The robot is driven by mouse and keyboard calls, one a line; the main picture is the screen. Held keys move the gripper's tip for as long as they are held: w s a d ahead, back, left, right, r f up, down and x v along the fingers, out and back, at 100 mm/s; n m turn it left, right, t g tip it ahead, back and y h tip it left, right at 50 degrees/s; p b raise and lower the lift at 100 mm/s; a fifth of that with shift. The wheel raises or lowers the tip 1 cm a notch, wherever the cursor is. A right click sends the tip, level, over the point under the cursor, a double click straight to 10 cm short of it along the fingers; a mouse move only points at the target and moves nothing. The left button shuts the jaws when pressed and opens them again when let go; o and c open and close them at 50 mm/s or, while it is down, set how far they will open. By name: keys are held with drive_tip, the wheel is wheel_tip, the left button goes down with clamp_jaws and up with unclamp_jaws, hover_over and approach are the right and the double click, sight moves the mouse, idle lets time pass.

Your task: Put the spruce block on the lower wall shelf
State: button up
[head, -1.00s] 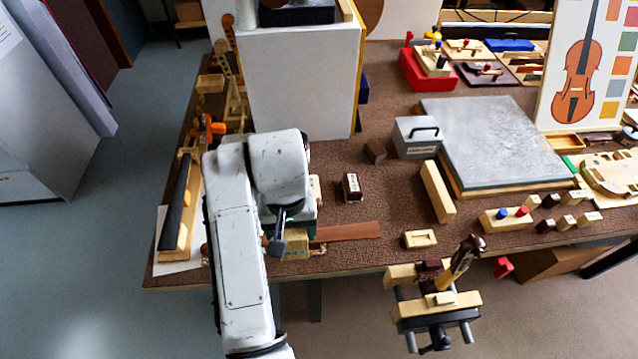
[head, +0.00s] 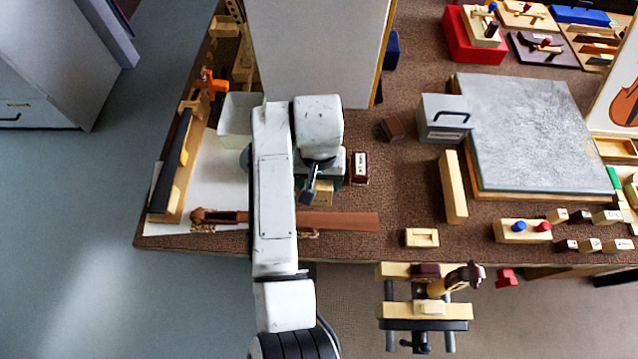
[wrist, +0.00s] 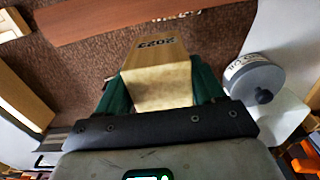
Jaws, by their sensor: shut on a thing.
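The spruce block, a pale wooden block with dark figures on one face (wrist: 158,65), is between the green fingers of my gripper (wrist: 160,92) in the wrist view. My gripper is shut on it. In the head view the block (head: 322,197) shows only in part below my gripper (head: 320,184), close to the brown wooden strip. My arm covers part of that area. I cannot tell how high the block is above the bench. No lower wall shelf can be made out in these views.
A brown strip (head: 345,221) lies near the bench's front edge. A dark labelled block (head: 359,168) stands just right of my gripper. A round lidded jar (wrist: 255,78) and a white bin (head: 237,118) are close by. A tall white panel (head: 315,50) rises behind.

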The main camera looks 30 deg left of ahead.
drive_tip(key=shift+s+f, duration=0.1)
drive_tip(key=shift+f, duration=1.5)
drive_tip(key=shift+f, duration=0.1)
drive_tip(key=o, duration=1.1)
drive_tip(key=shift+o, duration=0.2)
